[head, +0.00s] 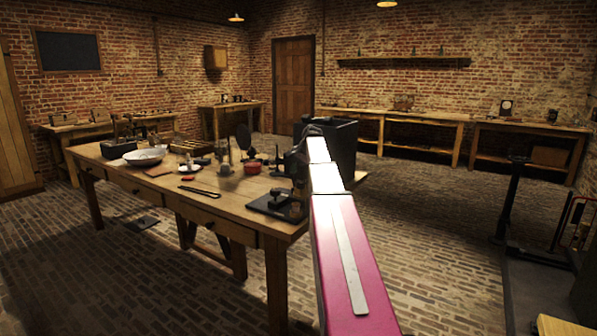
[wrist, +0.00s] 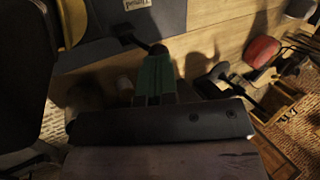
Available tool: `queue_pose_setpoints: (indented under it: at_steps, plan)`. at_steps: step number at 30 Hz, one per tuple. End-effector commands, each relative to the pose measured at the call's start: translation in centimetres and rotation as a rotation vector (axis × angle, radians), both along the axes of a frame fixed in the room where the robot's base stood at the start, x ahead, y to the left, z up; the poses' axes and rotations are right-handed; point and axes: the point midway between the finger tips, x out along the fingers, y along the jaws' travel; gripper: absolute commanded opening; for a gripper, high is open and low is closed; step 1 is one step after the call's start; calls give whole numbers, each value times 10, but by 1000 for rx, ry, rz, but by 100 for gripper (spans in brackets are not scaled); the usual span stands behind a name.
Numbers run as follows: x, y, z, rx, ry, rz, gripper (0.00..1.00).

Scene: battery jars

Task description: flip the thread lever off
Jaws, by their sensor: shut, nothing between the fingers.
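In the wrist view a dark lever (wrist: 128,33) with a rounded knob (wrist: 158,49) lies across a grey-blue panel (wrist: 80,52). A pale label (wrist: 137,4) above it, upside down and cut by the top edge, seems to read "Thread". My gripper (wrist: 155,57) has green fingers, shut and empty, with their tips close to the knob. I cannot tell whether they touch it. In the head view a dark box (head: 338,145) stands at the table's right end, partly behind my arm. My fingers and the lever cannot be made out there.
The wooden table (head: 240,215) holds a white bowl (head: 145,157), a red pot (head: 252,167), dark tongs (head: 199,192) and a black key-like device (head: 278,202) near its front right corner. Brick floor is open in front. Benches line the back wall.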

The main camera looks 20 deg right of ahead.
Motion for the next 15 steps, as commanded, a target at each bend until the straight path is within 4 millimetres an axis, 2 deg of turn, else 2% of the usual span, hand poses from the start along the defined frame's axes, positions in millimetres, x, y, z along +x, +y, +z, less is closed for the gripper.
queue_pose_setpoints:
  at_steps: [6,15]
  plan:
    - [11,8,-1,1,-1,0,0]
    - [16,13,-2,1,-2,1,0]
